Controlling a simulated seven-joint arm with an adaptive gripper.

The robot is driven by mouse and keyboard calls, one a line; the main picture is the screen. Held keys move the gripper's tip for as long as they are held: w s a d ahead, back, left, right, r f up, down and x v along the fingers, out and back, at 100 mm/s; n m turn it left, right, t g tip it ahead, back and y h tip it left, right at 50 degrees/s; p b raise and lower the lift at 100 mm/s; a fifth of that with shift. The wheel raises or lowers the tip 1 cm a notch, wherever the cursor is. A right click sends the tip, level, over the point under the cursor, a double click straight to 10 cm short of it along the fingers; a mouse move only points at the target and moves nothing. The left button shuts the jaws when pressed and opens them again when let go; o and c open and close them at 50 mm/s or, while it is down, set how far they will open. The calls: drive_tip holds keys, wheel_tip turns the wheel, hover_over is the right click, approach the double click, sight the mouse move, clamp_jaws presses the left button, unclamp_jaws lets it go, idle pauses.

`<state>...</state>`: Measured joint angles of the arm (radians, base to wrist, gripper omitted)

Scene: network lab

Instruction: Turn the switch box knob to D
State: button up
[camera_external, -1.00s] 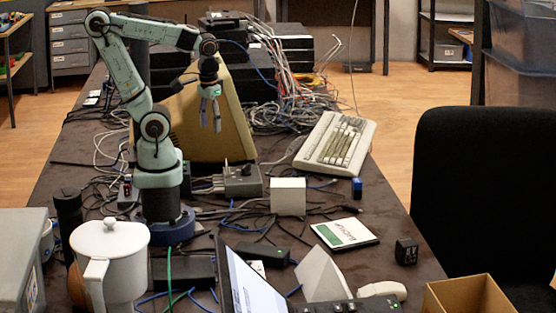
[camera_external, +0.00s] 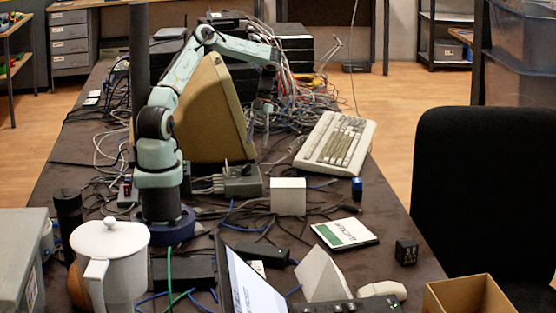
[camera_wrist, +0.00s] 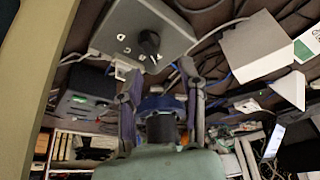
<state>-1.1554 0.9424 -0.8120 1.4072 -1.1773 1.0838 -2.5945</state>
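The switch box is a grey box (camera_external: 242,187) on the table, right of my arm's base and in front of the beige monitor. The knob's setting cannot be told. My gripper (camera_external: 262,138) hangs above and behind the box, right of the monitor. In the wrist view its two fingers (camera_wrist: 158,72) are spread apart with nothing between them. It is not touching the knob.
The beige monitor (camera_external: 205,110) stands close left of my gripper and fills the wrist view's left edge. A white box (camera_external: 288,196) sits right of the switch box. A keyboard (camera_external: 338,144) lies farther right. Loose cables (camera_external: 290,115) cover the table behind.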

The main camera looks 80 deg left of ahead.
sight(247, 164)
drive_tip(key=shift+s+a+f+n, duration=0.3)
drive_tip(key=shift+s+a, duration=0.1)
drive_tip(key=shift+s, duration=0.25)
drive_tip(key=shift+s+f, duration=0.2)
drive_tip(key=shift+f, duration=0.15)
drive_tip(key=x, duration=0.5)
drive_tip(key=shift+d+f, duration=0.25)
drive_tip(key=shift+f, duration=0.15)
clamp_jaws()
